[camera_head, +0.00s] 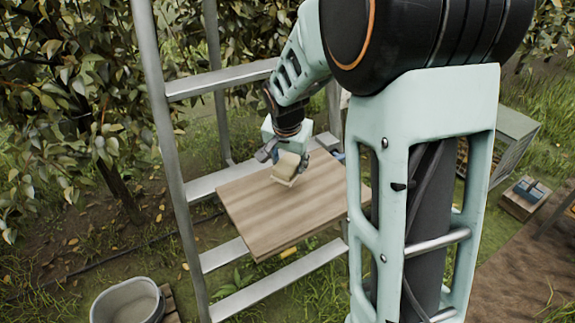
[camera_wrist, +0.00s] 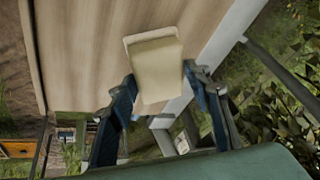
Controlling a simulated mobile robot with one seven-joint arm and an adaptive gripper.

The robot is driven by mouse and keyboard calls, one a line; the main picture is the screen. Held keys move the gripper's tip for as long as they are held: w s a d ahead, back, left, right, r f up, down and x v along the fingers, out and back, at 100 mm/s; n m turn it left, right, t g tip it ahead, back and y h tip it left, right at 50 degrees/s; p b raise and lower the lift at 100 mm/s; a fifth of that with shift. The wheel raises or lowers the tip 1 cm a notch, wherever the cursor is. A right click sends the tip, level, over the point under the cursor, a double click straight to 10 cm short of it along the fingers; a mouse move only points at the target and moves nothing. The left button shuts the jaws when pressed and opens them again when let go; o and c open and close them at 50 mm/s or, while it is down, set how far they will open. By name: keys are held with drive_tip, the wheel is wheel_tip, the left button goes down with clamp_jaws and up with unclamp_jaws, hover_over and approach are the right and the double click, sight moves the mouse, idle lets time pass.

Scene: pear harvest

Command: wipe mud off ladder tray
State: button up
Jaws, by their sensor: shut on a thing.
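The ladder tray (camera_head: 290,205) is a flat wooden board resting on the metal ladder (camera_head: 185,180). It also fills the upper part of the wrist view (camera_wrist: 85,50). My gripper (camera_head: 284,160) is over the back part of the tray and is shut on a pale cream, block-like sponge (camera_head: 287,169). In the wrist view the sponge (camera_wrist: 156,65) sits between the two dark blue fingers and lies against or just above the board; I cannot tell which. No clear mud patch shows on the visible wood. My arm hides the tray's right side.
A grey bucket (camera_head: 128,302) stands on the ground at the lower left. A leafy tree (camera_head: 75,95) is close to the ladder's left side. A greenish box (camera_head: 505,145) and a small crate (camera_head: 525,198) stand at the right. The tray's front half is bare.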

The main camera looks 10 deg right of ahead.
drive_tip(key=shift+r+p, duration=0.75)
drive_tip(key=shift+r, duration=0.75)
